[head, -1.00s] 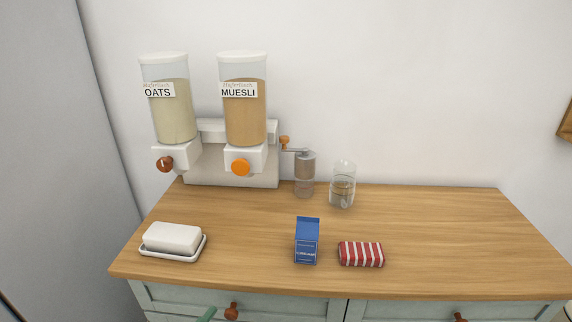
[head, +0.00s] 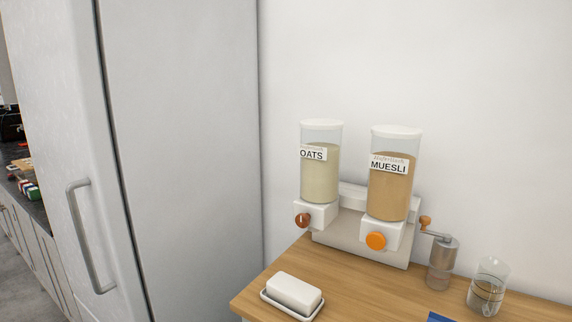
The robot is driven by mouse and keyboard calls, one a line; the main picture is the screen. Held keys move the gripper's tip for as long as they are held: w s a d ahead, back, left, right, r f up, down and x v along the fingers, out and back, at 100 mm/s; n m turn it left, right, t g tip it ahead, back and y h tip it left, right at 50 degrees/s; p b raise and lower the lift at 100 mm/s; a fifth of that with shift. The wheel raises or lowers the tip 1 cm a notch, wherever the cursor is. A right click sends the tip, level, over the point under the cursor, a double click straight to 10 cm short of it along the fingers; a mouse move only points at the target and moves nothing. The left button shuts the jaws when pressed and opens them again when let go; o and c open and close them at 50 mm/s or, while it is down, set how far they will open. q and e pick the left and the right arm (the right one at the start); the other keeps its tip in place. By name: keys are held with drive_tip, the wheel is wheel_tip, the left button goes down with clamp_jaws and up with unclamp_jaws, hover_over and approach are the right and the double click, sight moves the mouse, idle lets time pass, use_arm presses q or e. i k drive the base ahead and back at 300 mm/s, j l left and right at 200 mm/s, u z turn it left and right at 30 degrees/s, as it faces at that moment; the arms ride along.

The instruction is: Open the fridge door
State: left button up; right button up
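The tall light grey fridge stands at the left in the head view. Its door (head: 60,130) faces left and looks shut against the grey side panel (head: 185,150). A vertical grey bar handle (head: 84,240) is on the door, low in the picture. The bottom of the fridge is cut off by the picture edge. Neither of my grippers is in view, and nothing is seen touching the handle.
A wooden-topped cabinet (head: 345,292) stands right of the fridge. It bears a cereal dispenser (head: 358,222), a white butter dish (head: 294,294), a hand grinder (head: 442,262) and a glass jar (head: 487,287). A kitchen counter (head: 33,208) and open floor (head: 22,285) lie at far left.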

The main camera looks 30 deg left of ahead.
sight(52, 49)
drive_tip(key=u, duration=2.25)
